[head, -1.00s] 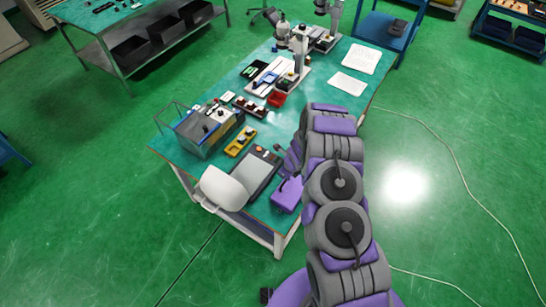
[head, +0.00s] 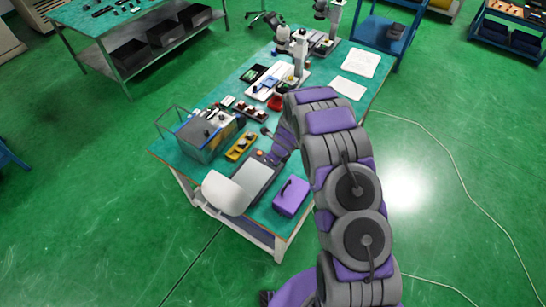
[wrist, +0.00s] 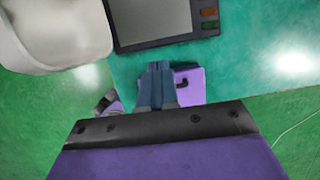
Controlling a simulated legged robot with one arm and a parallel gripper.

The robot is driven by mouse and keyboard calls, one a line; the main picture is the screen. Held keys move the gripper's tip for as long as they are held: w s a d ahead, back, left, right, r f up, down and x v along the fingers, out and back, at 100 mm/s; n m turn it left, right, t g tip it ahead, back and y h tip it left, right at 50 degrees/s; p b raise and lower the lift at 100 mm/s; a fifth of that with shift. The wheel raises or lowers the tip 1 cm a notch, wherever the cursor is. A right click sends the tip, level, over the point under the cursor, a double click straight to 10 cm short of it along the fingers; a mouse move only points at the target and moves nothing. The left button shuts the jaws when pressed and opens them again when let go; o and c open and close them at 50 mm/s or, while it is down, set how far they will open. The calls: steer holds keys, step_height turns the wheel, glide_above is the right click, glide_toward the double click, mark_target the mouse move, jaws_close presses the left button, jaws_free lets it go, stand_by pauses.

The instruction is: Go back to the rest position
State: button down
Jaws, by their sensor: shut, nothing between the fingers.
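My gripper (head: 266,131) is above the teal table, near its middle, at the end of my grey and purple arm. In the wrist view its two blue-grey fingers (wrist: 157,72) are together with nothing between them. They overlap part of a purple box with a dark handle (wrist: 192,88). In the head view that box (head: 291,198) stands on the table's near right corner, apart from my gripper.
On the teal table (head: 222,92) are a dark-framed panel (head: 252,183), a white rounded object (head: 226,193), a yellow tray (head: 241,147), a metal-framed box (head: 202,138), a red bin (head: 275,103) and microscopes (head: 299,50). Green floor (head: 440,210) is open to the right.

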steer(key=s+d+r+n+g+b, duration=0.1)
steer(key=s+d+r+n+b, duration=0.1)
steer(key=s+r+n+b, duration=0.5)
steer(key=s+d+r+n+g+b, duration=0.1)
steer(key=s+d+r+n+b, duration=0.1)
steer(key=s+r+n+b, duration=0.5)
steer(key=s+d+n+h+b, duration=0.1)
steer(key=s+d+n+b, duration=0.1)
steer(key=s, duration=0.8)
steer(key=s+d+n+g+h+b, duration=0.1)
steer(key=s+n+b, duration=0.3)
steer(key=s, duration=0.6)
steer(key=s+d+r+n+g+b, duration=0.1)
steer(key=s+d+n+b, duration=0.2)
steer(key=s, duration=0.7)
steer(key=shift+s+d+n+h, duration=0.4)
steer(key=shift+n, duration=0.8)
steer(key=shift+a, duration=0.1)
